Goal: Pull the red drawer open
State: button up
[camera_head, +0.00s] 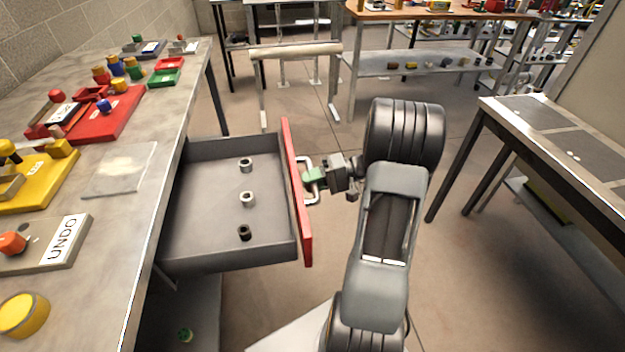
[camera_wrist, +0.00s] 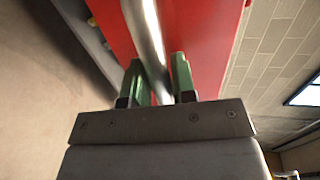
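The red drawer front (camera_head: 295,190) stands well out from the workbench on the left, and its grey tray (camera_head: 205,215) shows open from above. A silver bar handle (camera_head: 309,196) is on the red front. My gripper (camera_head: 313,179) is at this handle, its green fingertips at the bar. In the wrist view, the green fingers (camera_wrist: 157,82) stand on either side of the handle bar (camera_wrist: 149,35), with the red drawer front (camera_wrist: 206,40) behind. Slim gaps seem to show beside the bar, so I cannot tell whether the fingers press on it.
Several small nuts (camera_head: 248,199) lie in the drawer. Another table (camera_head: 548,128) stands at the right. Open floor (camera_head: 465,270) lies between it and my arm.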

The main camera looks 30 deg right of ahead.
jog(key=o, duration=0.3)
jog(key=shift+o, duration=0.2)
jog(key=shift+w+d, duration=0.1)
jog(key=p+v, duration=0.1)
jog(key=v, duration=1.2)
jog(key=shift+d, duration=0.4)
notch_tip(320, 180, down, 5)
jog(key=s+a+m+g+h, duration=0.1)
jog(key=s+m+g+h, duration=0.15)
jog(key=m, duration=0.25)
jog(key=s+a+r+g+h+p, duration=0.1)
jog(key=a+r+g+h+p, duration=0.15)
jog(key=a+h+p, duration=0.2)
jog(key=s+a+r+n+t+h+p, duration=0.1)
jog(key=a+r+n+h+p, duration=0.2)
jog(key=a+r+p, duration=0.4)
jog(key=s+a+r+n+t+h+p, duration=0.2)
jog(key=a+r+n+h+p, duration=0.2)
jog(key=a+r, duration=0.8)
notch_tip(320, 180, up, 5)
jog(key=n+p, duration=0.2)
jog(key=shift+s+r+h+p, duration=0.2)
jog(key=shift+s+h+p, duration=0.1)
jog(key=shift+p, duration=0.1)
